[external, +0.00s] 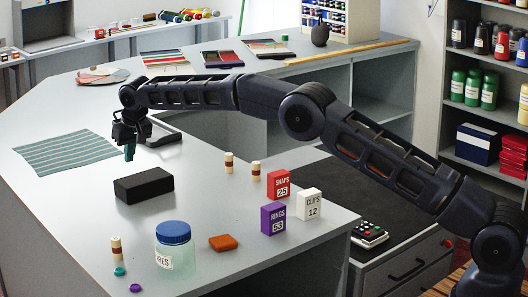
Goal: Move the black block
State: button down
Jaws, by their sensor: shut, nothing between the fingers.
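The black block (144,185) lies flat on the grey counter, left of the middle in the external view. The gripper is apart from the block. My arm reaches in from the right side of the picture.
The striped cloth (62,153) lies left of the gripper. In front stand a blue-lidded jar (175,248) and an orange block (222,243). Right are small boxes, red (278,184), purple (272,219) and white (308,204), and spools (229,163).

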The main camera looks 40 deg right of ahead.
jog(key=shift+x, duration=1.6)
jog(key=shift+s, duration=1.95)
jog(key=shift+s, duration=0.1)
jog(key=s, duration=2)
jog(key=shift+s, duration=0.15)
